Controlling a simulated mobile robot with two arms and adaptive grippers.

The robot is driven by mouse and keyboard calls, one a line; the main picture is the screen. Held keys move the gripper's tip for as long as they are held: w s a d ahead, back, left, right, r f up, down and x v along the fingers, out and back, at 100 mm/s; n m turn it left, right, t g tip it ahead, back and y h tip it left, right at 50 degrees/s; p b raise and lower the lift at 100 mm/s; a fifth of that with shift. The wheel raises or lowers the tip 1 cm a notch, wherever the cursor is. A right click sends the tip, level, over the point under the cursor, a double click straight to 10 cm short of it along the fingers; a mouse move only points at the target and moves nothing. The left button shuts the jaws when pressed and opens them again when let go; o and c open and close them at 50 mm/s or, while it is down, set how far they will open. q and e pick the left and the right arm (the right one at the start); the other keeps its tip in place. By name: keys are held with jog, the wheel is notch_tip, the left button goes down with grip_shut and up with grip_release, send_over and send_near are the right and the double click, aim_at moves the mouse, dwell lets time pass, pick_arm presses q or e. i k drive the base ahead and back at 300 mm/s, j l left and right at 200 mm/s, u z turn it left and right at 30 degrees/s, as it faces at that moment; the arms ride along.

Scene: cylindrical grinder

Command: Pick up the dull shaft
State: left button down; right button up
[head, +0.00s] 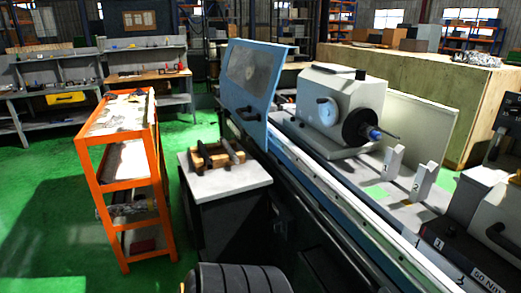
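A wooden holder (216,158) lies on the white top of a small dark cabinet (247,180), left of the grinder. Two dark bar-like shafts rest across it: a left shaft (204,154) and a right shaft (230,150). They are too small and dark to tell which one is dull. Neither of my grippers is in the head view, and nothing is seen touching the shafts.
The cylindrical grinder (335,105) stands right of the cabinet, its blue door (248,75) rising behind the holder. An orange shelf cart (119,184) stands left of the cabinet. Green floor (45,215) is clear farther left. A dark ribbed object fills the bottom middle.

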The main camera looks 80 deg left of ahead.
aim_at(206, 158)
jog(key=u, duration=3)
jog(key=z, duration=1.4)
jog(key=u, duration=1.4)
jog(key=i+j+z, duration=0.1)
jog(key=i+j, duration=0.15)
jog(key=i+j+z, duration=0.1)
jog(key=i+j, duration=0.2)
jog(key=i+j+z, duration=0.1)
jog(key=j, duration=0.35)
jog(key=i+j+z, duration=0.1)
jog(key=i+j, duration=0.25)
jog(key=i+j+z, duration=0.1)
jog(key=j, duration=0.35)
jog(key=i+j+z, duration=0.1)
jog(key=i+j, duration=0.25)
jog(key=i+j+z, duration=0.1)
jog(key=j, duration=0.35)
jog(key=i+j+z, duration=0.1)
jog(key=i+j, duration=0.15)
jog(key=j, duration=0.2)
